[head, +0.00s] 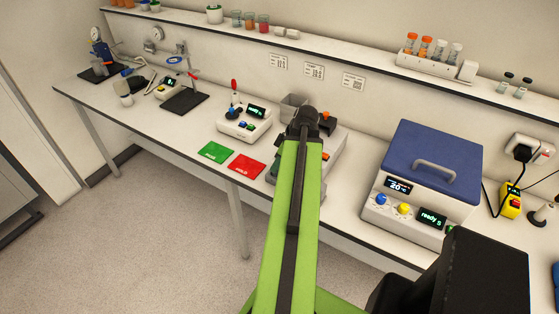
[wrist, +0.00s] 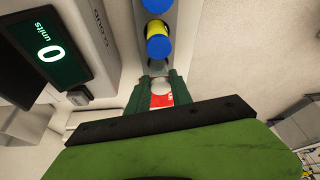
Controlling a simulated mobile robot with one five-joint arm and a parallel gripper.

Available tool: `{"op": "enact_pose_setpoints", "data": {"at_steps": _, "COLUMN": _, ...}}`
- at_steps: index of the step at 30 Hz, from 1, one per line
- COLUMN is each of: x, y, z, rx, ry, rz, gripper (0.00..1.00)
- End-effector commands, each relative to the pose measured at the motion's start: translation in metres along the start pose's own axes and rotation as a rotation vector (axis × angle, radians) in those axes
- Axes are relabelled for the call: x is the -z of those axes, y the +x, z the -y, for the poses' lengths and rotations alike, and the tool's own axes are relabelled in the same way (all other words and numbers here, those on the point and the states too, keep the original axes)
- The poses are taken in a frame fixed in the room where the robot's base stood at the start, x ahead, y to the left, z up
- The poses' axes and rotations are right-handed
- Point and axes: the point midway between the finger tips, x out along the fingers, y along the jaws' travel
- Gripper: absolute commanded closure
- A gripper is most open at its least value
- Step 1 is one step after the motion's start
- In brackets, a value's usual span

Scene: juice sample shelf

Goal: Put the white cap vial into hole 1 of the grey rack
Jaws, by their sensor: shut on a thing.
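In the wrist view my gripper (wrist: 160,82) is shut on a vial with a white round cap (wrist: 161,86) and a red-and-white label. The vial lies between the two dark green fingers, and its far end is hidden by the gripper body. Just beyond the fingertips is a narrow grey rack (wrist: 184,28) holding blue-capped vials (wrist: 158,47), one with a yellow band. The hole numbers are not readable.
In the head view a blue-lidded box (head: 432,150) stands right of my arm. Green (head: 215,152) and red (head: 246,167) mats lie to its left.

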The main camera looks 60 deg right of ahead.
Motion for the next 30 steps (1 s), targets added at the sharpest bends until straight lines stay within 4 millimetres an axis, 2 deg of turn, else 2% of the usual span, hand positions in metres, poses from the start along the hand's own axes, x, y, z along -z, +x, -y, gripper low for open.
{"op": "enact_pose_setpoints", "data": {"at_steps": 26, "x": -0.004, "y": 0.011, "z": 0.000, "rx": 0.000, "ry": -0.001, "rz": 0.000, "gripper": 1.00}}
{"op": "enact_pose_setpoints", "data": {"at_steps": 27, "x": -0.004, "y": 0.011, "z": 0.000, "rx": 0.000, "ry": -0.001, "rz": 0.000, "gripper": 0.71}}
{"op": "enact_pose_setpoints", "data": {"at_steps": 30, "x": -0.004, "y": 0.011, "z": 0.000, "rx": 0.001, "ry": -0.001, "rz": 0.000, "gripper": 0.58}}
